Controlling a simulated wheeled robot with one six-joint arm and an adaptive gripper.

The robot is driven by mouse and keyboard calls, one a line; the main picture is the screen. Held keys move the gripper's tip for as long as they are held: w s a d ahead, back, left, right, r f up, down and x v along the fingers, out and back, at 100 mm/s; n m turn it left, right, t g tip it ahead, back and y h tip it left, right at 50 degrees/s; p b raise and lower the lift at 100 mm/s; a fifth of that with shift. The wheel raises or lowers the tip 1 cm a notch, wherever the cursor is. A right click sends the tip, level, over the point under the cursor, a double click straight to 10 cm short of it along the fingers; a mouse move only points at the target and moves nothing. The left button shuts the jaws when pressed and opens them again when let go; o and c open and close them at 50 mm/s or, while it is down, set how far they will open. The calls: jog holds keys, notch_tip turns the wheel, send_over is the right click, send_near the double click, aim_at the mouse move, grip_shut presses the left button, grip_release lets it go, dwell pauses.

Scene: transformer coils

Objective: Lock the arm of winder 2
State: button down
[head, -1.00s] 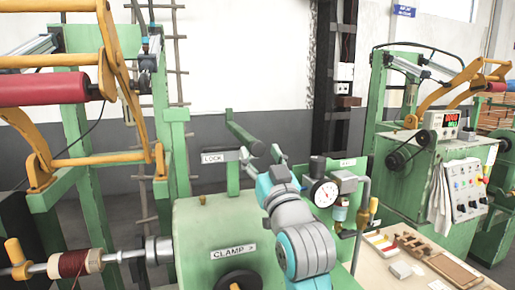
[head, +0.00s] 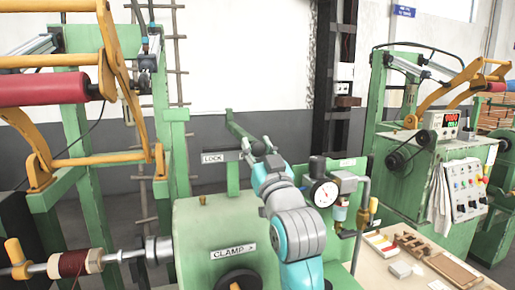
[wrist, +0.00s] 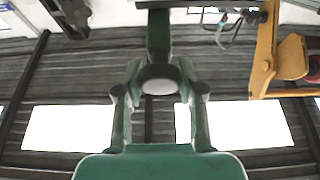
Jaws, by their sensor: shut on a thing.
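The near green winder (head: 215,215) has a LOCK label (head: 213,158) and a green lock lever (head: 240,132) that slants down to the right behind the label's post. My gripper (head: 258,147) is at the lever's lower end, with its fingers on either side of it. In the wrist view the lever's round end (wrist: 158,78) sits between the two fingers, and my gripper (wrist: 160,92) is shut on it. The winder's yellow arm (head: 125,75) is at the upper left, with a red roller (head: 45,88). No winder number is readable.
A CLAMP label (head: 233,252) and dark knob are on the winder's front. A pressure gauge (head: 324,193) with fittings stands close right of my arm. A bench (head: 375,275) with small parts is at lower right. Another winder (head: 405,180) stands beyond it.

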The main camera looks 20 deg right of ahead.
jog(key=a, duration=1)
jog(key=shift+a, duration=0.15)
jog(key=c, duration=0.7)
grip_release()
jog(key=shift+a, duration=0.2)
jog(key=shift+d, duration=0.1)
jog(key=v, duration=1.2)
jog(key=shift+f, duration=0.1)
